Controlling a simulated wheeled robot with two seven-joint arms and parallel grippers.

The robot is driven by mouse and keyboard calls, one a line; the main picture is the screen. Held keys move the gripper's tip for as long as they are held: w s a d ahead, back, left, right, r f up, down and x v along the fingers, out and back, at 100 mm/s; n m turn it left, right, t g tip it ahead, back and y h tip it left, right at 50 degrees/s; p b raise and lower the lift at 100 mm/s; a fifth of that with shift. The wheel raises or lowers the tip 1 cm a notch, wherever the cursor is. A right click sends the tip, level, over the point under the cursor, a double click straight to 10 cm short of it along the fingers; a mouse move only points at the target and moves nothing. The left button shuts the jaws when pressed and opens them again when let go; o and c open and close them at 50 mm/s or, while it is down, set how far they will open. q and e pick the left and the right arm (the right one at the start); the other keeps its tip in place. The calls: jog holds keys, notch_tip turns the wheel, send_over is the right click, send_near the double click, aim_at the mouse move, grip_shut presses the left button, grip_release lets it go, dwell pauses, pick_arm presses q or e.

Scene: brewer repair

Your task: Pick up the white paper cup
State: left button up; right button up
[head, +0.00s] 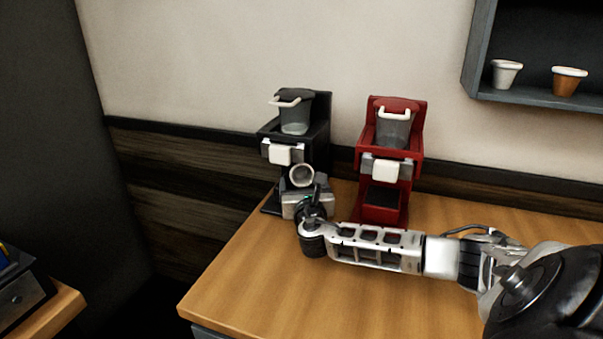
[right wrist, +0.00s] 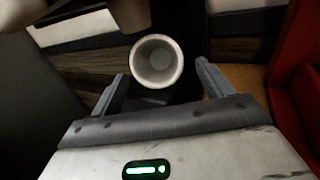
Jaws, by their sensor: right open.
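A white paper cup (head: 302,175) is at the front of the black brewer (head: 322,136), with its round opening facing the head camera. In the right wrist view the cup (right wrist: 157,61) shows open end first, between the tips of the two fingers. My right gripper (head: 304,187) is open at the cup, with a finger on each side. Gaps show between the cup and the fingers in the wrist view. The cup's lower part is hidden by the gripper in the head view. My left gripper is not in view.
A red brewer (head: 390,165) stands right of the black one, close to my right forearm. A dark wall shelf (head: 535,98) holds another white cup (head: 506,73) and a brown cup (head: 568,82). The wooden counter (head: 260,290) is clear at its front left.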

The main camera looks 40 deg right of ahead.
aim_at(302, 174)
jog(key=shift+x, duration=1.35)
jog(key=c, duration=1.1)
jog(key=shift+r, duration=0.1)
